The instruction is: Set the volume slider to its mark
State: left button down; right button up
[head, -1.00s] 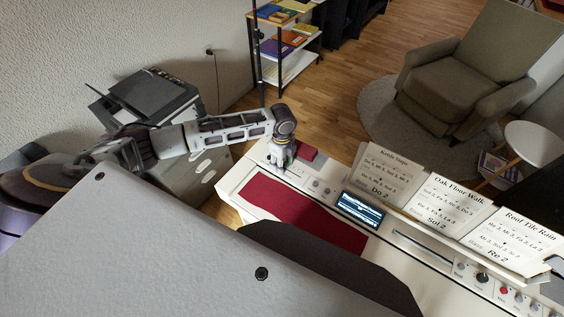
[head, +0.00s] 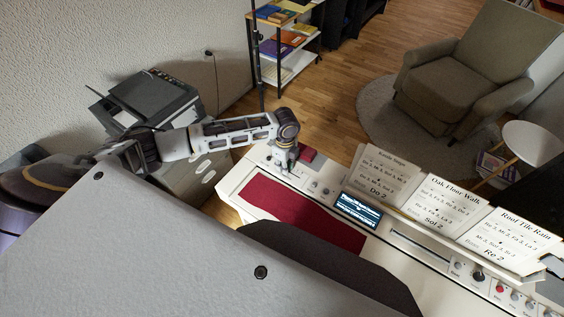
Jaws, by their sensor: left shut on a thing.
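The digital piano (head: 232,180) stands at centre right, its white panel running from upper left to lower right. My left gripper (head: 284,170) points down onto the panel's far left end, beside a dark red block. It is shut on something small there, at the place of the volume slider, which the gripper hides. The slider's mark is too small to make out. My right gripper is not in the head view.
A red cloth (head: 300,212) covers part of the keyboard. A lit display (head: 358,210) and several song cards (head: 450,210) stand along the panel. A printer (head: 155,98) on a cabinet is behind my left arm. An armchair (head: 460,75) stands farther back.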

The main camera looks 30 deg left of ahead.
aim_at(292, 174)
pick_arm(q)
jog(key=shift+s+d+p, duration=0.15)
jog(key=shift+d+p, duration=0.45)
jog(key=shift+d, duration=0.3)
jog(key=shift+s+d+p, duration=0.1)
jog(key=shift+d+p, duration=0.45)
jog(key=shift+d, duration=0.3)
jog(key=c, duration=1.3)
grip_release()
jog(key=shift+r, duration=0.15)
jog(key=shift+r, duration=5.85)
